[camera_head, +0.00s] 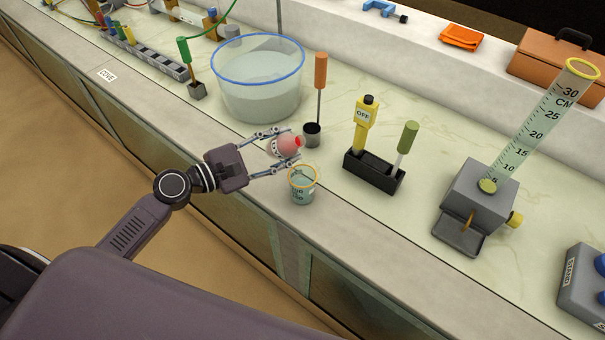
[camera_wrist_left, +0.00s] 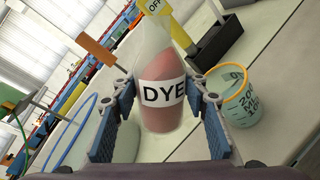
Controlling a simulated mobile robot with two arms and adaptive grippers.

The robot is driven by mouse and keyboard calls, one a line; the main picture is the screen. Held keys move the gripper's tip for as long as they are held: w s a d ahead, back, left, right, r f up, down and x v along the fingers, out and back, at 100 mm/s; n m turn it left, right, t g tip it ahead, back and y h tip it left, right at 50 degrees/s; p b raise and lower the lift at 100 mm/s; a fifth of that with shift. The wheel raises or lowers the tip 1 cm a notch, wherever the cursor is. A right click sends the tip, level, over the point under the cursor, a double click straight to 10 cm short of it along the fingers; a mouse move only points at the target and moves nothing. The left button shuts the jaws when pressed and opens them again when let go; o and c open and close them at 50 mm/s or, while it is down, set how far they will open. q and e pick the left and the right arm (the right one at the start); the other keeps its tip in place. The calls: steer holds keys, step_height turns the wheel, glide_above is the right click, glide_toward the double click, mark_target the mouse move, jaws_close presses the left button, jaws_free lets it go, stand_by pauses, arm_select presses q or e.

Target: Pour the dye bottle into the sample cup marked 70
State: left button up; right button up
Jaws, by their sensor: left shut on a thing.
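The dye bottle (camera_head: 287,147) is small, with pink dye inside and a red end pointing right in the head view. Its white DYE label faces the left wrist view (camera_wrist_left: 162,93). My left gripper (camera_head: 288,147) is shut around its body and holds it above the counter, seemingly tilted. A clear sample cup (camera_head: 302,190) with an orange rim stands upright just in front of the bottle. In the left wrist view the cup (camera_wrist_left: 242,105) is at the right, apart from the gripper; I cannot read a 70 on it. No stream shows. My right gripper is not in view.
A blue-rimmed water tub (camera_head: 258,92) stands behind the gripper. An orange-handled tool in a dark holder (camera_head: 312,134) is close behind the bottle. A black rack (camera_head: 372,172) stands right of the cup. A measuring tube on a grey base (camera_head: 472,200) is further right.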

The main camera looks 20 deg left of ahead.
arm_select(q)
steer(key=shift+w+a+r+m+y, duration=0.15)
steer(key=shift+a+m+y, duration=0.15)
steer(key=shift+m, duration=0.7)
stand_by(2.5)
steer(key=shift+w+a+f+m+y+p, duration=0.1)
steer(key=shift+f+m+y+p, duration=0.15)
steer(key=shift+m, duration=0.35)
steer(key=shift+a+f+m+y+p, duration=0.15)
steer(key=shift+m+y, duration=0.1)
steer(key=shift+m, duration=0.35)
stand_by(3.3)
